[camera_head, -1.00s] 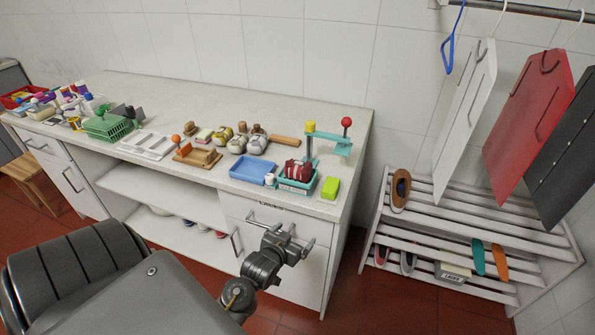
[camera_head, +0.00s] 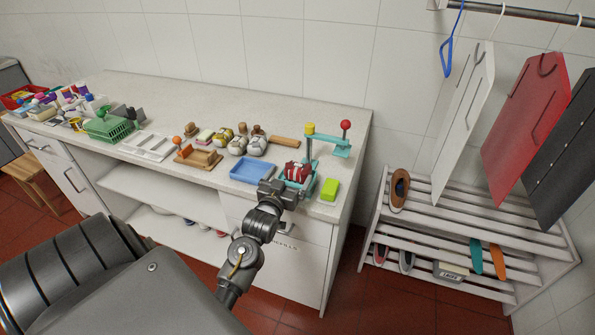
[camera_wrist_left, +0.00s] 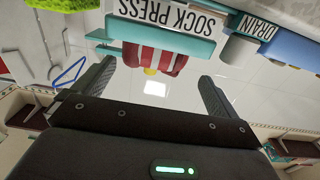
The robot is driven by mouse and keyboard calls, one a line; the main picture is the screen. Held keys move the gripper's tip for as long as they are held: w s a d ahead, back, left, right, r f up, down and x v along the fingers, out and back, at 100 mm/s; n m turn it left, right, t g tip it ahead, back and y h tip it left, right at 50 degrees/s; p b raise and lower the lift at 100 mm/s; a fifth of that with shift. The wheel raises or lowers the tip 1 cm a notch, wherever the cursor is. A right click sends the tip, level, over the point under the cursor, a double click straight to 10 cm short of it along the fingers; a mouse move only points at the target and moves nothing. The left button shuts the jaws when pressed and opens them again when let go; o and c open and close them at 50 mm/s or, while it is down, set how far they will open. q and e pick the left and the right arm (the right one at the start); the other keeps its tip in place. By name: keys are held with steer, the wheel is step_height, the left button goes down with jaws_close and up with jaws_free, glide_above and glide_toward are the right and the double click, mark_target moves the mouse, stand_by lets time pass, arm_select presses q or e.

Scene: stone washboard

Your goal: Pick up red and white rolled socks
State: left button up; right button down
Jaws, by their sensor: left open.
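The red and white rolled socks (camera_head: 298,169) sit in the teal sock press (camera_head: 311,184) at the front right of the counter. My left gripper (camera_head: 280,189) is just in front of the press, on the near side of the socks. In the left wrist view, which looks upside down, the socks (camera_wrist_left: 158,61) show between the two spread fingers of my left gripper (camera_wrist_left: 157,72), beyond the fingertips or close to them. The gripper is open and empty. The press's "SOCK PRESS" label (camera_wrist_left: 180,15) is at the top. My right gripper does not show.
A blue tray (camera_head: 250,171) is left of the press and a green block (camera_head: 329,189) right of it. A slatted rack (camera_head: 480,228) stands to the right.

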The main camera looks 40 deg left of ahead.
mark_target(294, 172)
arm_select(q)
steer(key=shift+w+r, duration=0.2)
steer(key=shift+w, duration=0.1)
steer(key=x, duration=0.1)
steer(key=p+x, duration=0.2)
steer(key=shift+w+d, duration=0.15)
steer(key=shift+w, duration=0.3)
steer(key=shift+w+f, duration=0.15)
steer(key=shift+w, duration=0.3)
steer(key=c, duration=1.1)
